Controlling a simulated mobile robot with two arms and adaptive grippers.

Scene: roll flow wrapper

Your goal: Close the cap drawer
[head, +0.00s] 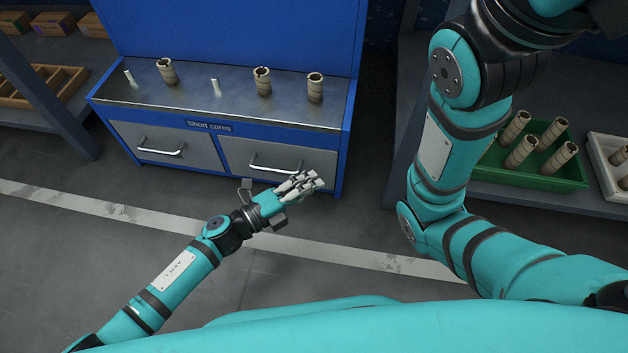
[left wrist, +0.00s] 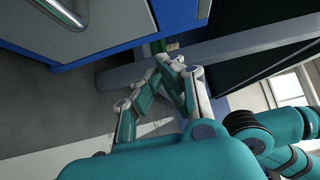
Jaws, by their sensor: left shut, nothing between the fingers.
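Two grey drawers sit side by side under the blue bench, a left drawer (head: 165,149) and a right drawer (head: 290,160), each with a bar handle. No label marks either as the cap drawer. Both look flush or nearly so; I cannot tell whether one stands slightly out. My left gripper (head: 313,182) is shut and empty, in front of the right drawer's lower right part. Its fingers also show in the left wrist view (left wrist: 170,66), apart from a grey drawer front (left wrist: 105,22) with its handle (left wrist: 62,14) at upper left. My right gripper is out of view.
The metal bench top (head: 190,96) holds several cardboard cores and small white pieces. A green tray (head: 480,178) of cores lies on a shelf at right, beside a white tray (head: 598,160). The floor (head: 110,240) before the bench is clear.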

